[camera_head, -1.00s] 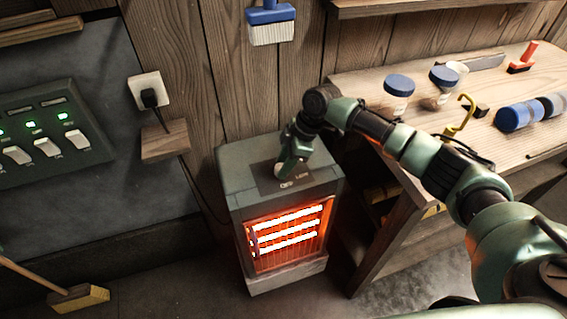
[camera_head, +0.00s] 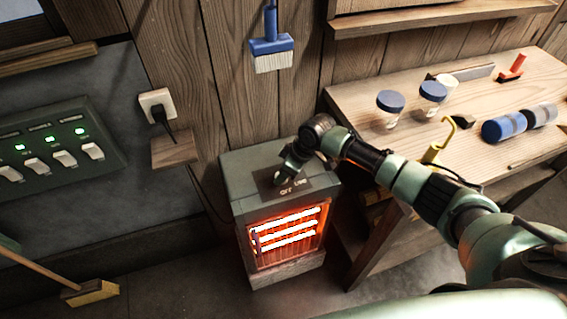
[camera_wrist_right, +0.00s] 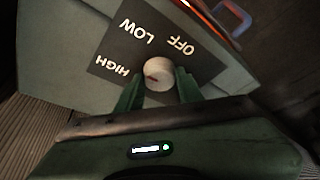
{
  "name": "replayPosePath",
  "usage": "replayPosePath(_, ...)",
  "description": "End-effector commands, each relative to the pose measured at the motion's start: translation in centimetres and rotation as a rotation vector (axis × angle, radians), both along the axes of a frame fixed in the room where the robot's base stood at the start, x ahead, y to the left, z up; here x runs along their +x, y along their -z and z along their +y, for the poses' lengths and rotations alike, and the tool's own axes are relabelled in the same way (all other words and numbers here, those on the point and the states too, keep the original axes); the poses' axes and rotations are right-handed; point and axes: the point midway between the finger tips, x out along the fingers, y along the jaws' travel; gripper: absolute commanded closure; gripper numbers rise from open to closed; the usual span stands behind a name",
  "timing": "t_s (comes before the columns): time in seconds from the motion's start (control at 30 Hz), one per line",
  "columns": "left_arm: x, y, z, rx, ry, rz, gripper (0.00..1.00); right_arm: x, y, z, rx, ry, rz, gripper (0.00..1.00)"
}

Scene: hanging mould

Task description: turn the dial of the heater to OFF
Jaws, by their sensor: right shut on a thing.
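The heater (camera_head: 238,212) stands on the floor, a dark green box with glowing orange bars in its front. Its dark label plate on top shows OFF and LOW in the head view. In the right wrist view, the plate (camera_wrist_right: 131,52) reads HIGH, LOW and OFF around a pale round dial (camera_wrist_right: 160,72). The dial's red mark lies on its left side, roughly towards HIGH. My right gripper (camera_wrist_right: 157,88) has its two fingers on either side of the dial and is shut on it. In the head view my right gripper (camera_head: 283,178) hides the dial. My left gripper is out of view.
A wooden workbench (camera_head: 450,150) stands right of the heater, with jars (camera_head: 389,108) and a blue cylinder (camera_head: 504,127). A wall socket (camera_head: 157,105) with a plug and a switch panel (camera_head: 50,150) are at left. A blue brush (camera_head: 270,45) hangs above.

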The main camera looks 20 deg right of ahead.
Motion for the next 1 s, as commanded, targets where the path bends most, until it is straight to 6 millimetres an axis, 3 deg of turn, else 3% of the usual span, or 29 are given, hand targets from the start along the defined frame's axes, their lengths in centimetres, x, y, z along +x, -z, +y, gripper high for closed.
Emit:
replayPosePath(0.03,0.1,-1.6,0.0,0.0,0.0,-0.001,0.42,-0.1,-0.8,0.2,0.003,0.043,0.001,1.0)
replayPosePath(0.4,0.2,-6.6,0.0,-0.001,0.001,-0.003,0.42,-0.2,-0.7,0.4,0.003,0.394,0.001,1.0)
replayPosePath(0.7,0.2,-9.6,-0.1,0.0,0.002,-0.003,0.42,-0.2,-0.6,0.6,0.004,0.68,0.001,1.0)
replayPosePath(1.0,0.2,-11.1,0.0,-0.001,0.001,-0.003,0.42,-0.1,-0.3,0.9,0.005,0.966,0.001,1.0)
